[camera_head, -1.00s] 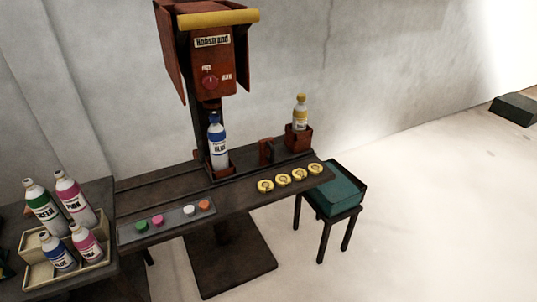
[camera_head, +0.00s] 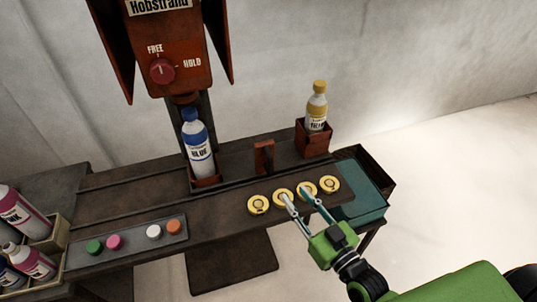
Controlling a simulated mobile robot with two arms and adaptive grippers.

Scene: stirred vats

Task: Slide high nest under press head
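The press head (camera_head: 163,50) is a rusty red box on a dark column, with a knob (camera_head: 162,71) marked FREE and HOLD. Below it a blue-labelled bottle (camera_head: 199,150) stands upright in a low red nest (camera_head: 206,181). To the right, a taller red nest (camera_head: 314,143) holds an upright yellow-capped bottle (camera_head: 316,107); this nest is clear of the press head. A small red upright piece (camera_head: 264,157) stands between the nests. My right gripper (camera_head: 295,193) is open, its fingers apart over the row of yellow discs. My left gripper is not in view.
Several yellow discs (camera_head: 258,204) lie along the bench's front edge. A grey strip (camera_head: 135,252) with coloured caps is at the left front. A crate (camera_head: 52,245) of bottles stands far left. A teal-lined tray (camera_head: 366,197) adjoins the bench's right end.

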